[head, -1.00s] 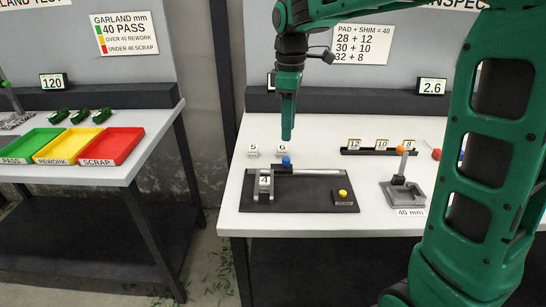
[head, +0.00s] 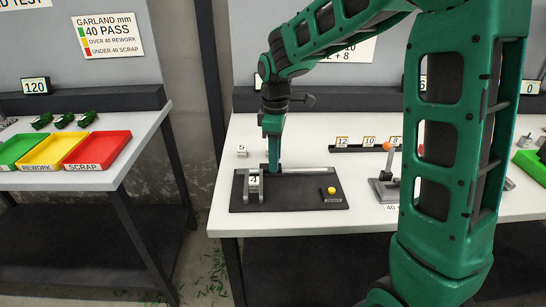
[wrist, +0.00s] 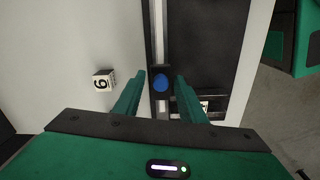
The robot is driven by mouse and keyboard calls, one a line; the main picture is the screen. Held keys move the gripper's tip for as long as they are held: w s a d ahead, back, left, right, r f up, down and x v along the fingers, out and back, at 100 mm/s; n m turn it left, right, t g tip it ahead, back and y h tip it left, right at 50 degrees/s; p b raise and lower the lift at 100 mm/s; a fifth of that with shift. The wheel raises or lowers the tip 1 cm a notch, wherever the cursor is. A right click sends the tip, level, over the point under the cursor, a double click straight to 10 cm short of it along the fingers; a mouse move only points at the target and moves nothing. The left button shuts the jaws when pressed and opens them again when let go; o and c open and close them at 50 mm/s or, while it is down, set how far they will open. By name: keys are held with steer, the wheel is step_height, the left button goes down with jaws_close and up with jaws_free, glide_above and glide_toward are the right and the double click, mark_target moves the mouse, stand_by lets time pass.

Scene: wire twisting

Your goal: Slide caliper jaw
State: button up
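The caliper is a dark base plate (head: 295,200) with a silver rail (head: 315,170) along its back. A block marked 4 (head: 254,181) stands at its left, by the jaws. The sliding jaw carries a blue knob, which shows in the wrist view (wrist: 160,82) but is hidden by my fingers in the head view. My gripper (head: 273,165) points down over the rail, just right of the block. In the wrist view my gripper (wrist: 160,76) is open, with one finger on each side of the blue knob and gaps visible. A yellow button (head: 332,190) sits at the plate's right.
A block marked 5 (head: 242,152) stands behind the caliper, and a block marked 6 (wrist: 103,80) lies left of my fingers in the wrist view. A rack (head: 360,148) of numbered blocks and a grey fixture with an orange knob (head: 389,147) stand to the right.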

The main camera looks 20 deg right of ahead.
jaws_close()
steer(key=shift+s+d, duration=0.25)
steer(key=shift+d, duration=0.45)
steer(key=shift+s+d, duration=0.2)
steer(key=shift+d, duration=0.5)
jaws_free()
step_height(320, 180, up, 11)
steer(key=shift+f, duration=0.15)
